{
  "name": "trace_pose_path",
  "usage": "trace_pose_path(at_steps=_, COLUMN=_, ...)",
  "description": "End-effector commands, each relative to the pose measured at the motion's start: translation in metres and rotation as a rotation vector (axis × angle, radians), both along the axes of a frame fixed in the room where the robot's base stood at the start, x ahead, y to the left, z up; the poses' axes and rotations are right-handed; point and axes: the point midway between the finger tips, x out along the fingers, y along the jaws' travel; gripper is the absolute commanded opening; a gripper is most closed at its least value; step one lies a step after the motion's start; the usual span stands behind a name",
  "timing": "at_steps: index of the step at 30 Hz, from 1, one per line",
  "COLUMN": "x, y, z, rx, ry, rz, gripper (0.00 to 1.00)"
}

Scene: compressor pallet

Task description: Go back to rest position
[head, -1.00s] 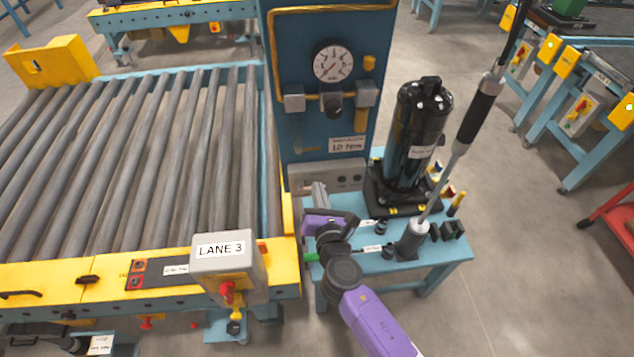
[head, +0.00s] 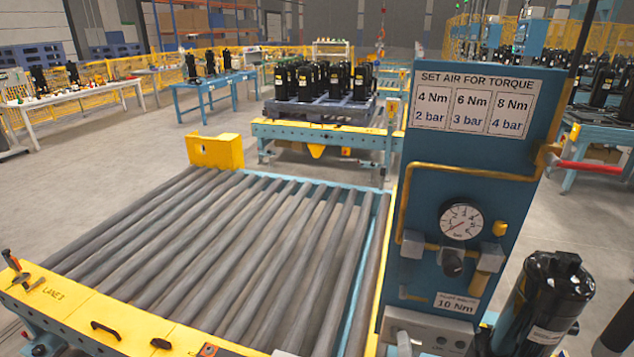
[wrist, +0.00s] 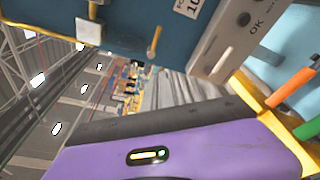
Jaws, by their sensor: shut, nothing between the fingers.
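My gripper (wrist: 185,90) shows in the wrist view as a purple housing with a dark front edge and a small lit indicator. Its fingers are hard to tell from the grey shapes beyond that edge. It is shut and empty. In the wrist view, the blue torque panel (wrist: 130,22) stands close beyond it, with a grey box marked OK (wrist: 235,38). In the head view my gripper and arm are out of frame. The panel (head: 440,185) there carries a gauge and an air-setting sign.
The roller conveyor (head: 215,255) lies left of the panel. A black compressor (head: 543,305) stands at the lower right. An orange handle (wrist: 290,90) and a green handle (wrist: 305,132) show near the housing. Open floor (head: 130,175) lies left of the conveyor.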

Motion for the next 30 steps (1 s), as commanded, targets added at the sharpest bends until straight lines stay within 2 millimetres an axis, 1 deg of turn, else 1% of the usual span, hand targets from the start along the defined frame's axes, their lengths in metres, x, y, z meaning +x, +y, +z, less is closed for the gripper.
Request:
trace_pose_path(at_steps=1, x=-0.014, y=0.004, z=0.000, rx=0.123, ry=-0.014, rz=0.011, gripper=0.00)
trace_pose_path(at_steps=3, x=-0.034, y=0.010, z=0.002, rx=0.308, ry=-0.033, rz=0.026, gripper=0.00)
trace_pose_path(at_steps=5, x=-0.051, y=0.015, z=0.005, rx=0.456, ry=-0.046, rz=0.036, gripper=0.00)
trace_pose_path(at_steps=8, x=-0.086, y=0.020, z=0.008, rx=0.706, ry=-0.060, rz=0.047, gripper=0.00)
trace_pose_path(at_steps=9, x=-0.102, y=0.022, z=0.011, rx=0.807, ry=-0.064, rz=0.050, gripper=0.00)
trace_pose_path(at_steps=11, x=-0.127, y=0.024, z=0.016, rx=0.964, ry=-0.071, rz=0.050, gripper=0.00)
trace_pose_path(at_steps=12, x=-0.144, y=0.024, z=0.019, rx=1.066, ry=-0.075, rz=0.048, gripper=0.00)
trace_pose_path(at_steps=14, x=-0.169, y=0.024, z=0.027, rx=1.215, ry=-0.080, rz=0.043, gripper=0.00)
trace_pose_path(at_steps=15, x=-0.185, y=0.024, z=0.032, rx=1.305, ry=-0.083, rz=0.039, gripper=0.00)
trace_pose_path(at_steps=17, x=-0.209, y=0.023, z=0.041, rx=1.437, ry=-0.088, rz=0.028, gripper=0.00)
trace_pose_path(at_steps=18, x=-0.224, y=0.022, z=0.046, rx=1.520, ry=-0.091, rz=0.018, gripper=0.00)
trace_pose_path(at_steps=24, x=-0.295, y=0.012, z=0.079, rx=1.869, ry=-0.108, rz=-0.046, gripper=0.00)
trace_pose_path(at_steps=27, x=-0.327, y=0.006, z=0.095, rx=1.996, ry=-0.113, rz=-0.093, gripper=0.00)
trace_pose_path(at_steps=30, x=-0.355, y=0.000, z=0.108, rx=2.077, ry=-0.112, rz=-0.147, gripper=0.00)
